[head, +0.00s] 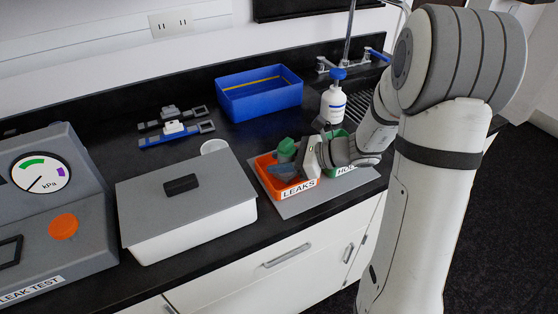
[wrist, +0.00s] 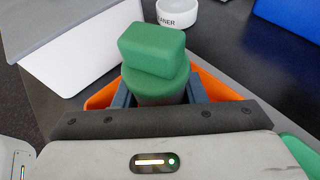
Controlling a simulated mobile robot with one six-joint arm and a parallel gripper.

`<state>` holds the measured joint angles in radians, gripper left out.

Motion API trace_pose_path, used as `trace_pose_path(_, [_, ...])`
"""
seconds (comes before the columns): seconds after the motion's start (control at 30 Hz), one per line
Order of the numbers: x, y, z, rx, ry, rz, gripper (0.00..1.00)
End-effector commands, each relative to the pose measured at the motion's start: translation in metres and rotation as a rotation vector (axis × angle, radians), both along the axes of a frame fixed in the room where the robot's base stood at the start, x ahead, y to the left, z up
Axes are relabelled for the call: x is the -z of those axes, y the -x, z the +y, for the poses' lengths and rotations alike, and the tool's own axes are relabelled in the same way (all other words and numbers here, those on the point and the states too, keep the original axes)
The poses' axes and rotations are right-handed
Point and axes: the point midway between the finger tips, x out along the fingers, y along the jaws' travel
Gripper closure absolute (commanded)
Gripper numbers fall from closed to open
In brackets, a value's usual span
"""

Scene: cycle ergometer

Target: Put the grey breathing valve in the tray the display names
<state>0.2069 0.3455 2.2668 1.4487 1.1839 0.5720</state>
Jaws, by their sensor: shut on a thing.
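My gripper (head: 290,158) is shut on the breathing valve, whose green block-shaped top (wrist: 152,50) and round green collar stick up between the fingers. Its darker grey-brown body (wrist: 160,98) shows just below, and its lower end is hidden. The valve's green top also shows in the head view (head: 287,146). The gripper is at the orange tray (head: 299,189) labelled LEAKS; I cannot tell whether the valve touches its floor. The green tray (head: 344,169), label partly hidden reading "HO…", is just right.
Both trays stand on a grey mat (head: 292,208). A white box with a grey lid (head: 190,190) is close on the left. A white cup (head: 214,146), blue bin (head: 258,102), bottle (head: 333,104) and sink lie behind. Two slotted fixtures (head: 176,133) lie back left.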

Motion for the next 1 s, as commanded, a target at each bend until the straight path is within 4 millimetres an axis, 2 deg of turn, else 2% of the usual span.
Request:
trace_pose_path(0.23, [0.004, 0.000, -0.001, 0.001, -0.001, -0.001, 0.89])
trace_pose_path(0.27, [0.003, 0.000, -0.001, 0.002, 0.000, -0.001, 0.61])
trace_pose_path(0.5, [0.003, 0.000, -0.001, 0.002, 0.000, 0.000, 0.42])
trace_pose_path(0.83, [-0.003, 0.000, -0.003, 0.004, 0.000, -0.001, 0.41])
trace_pose_path(1.0, [-0.012, 0.008, -0.030, 0.008, 0.001, -0.003, 0.41])
